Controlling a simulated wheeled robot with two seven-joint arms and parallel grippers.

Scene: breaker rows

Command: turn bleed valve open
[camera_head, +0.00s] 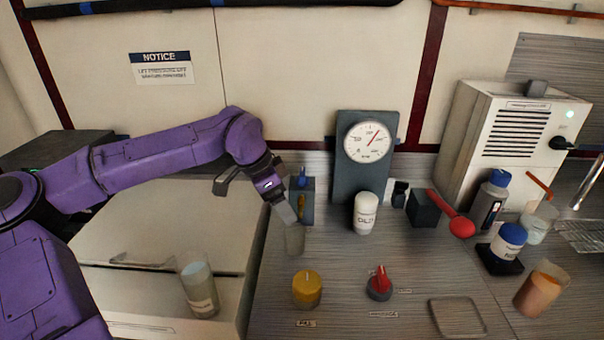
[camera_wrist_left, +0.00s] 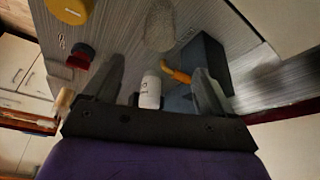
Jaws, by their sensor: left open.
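A blue-grey block (camera_head: 308,202) with an orange lever (camera_head: 301,206) stands at the back of the bench; I cannot read a label on it. The lever (camera_wrist_left: 178,75) also shows in the left wrist view, between the fingers' lines and near the right one. A red-handled knob (camera_head: 379,283) and a yellow knob (camera_head: 307,289) sit at the front, with small labels. Which of these is the bleed valve I cannot tell for sure. My left gripper (camera_head: 258,199) is open and empty, beside the block, with its fingers pointing down. My right gripper is out of view.
A clear beaker (camera_head: 295,239) stands just in front of the block. A white bottle (camera_head: 365,214) stands before the gauge (camera_head: 367,141). Another glass (camera_head: 199,290) stands at left.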

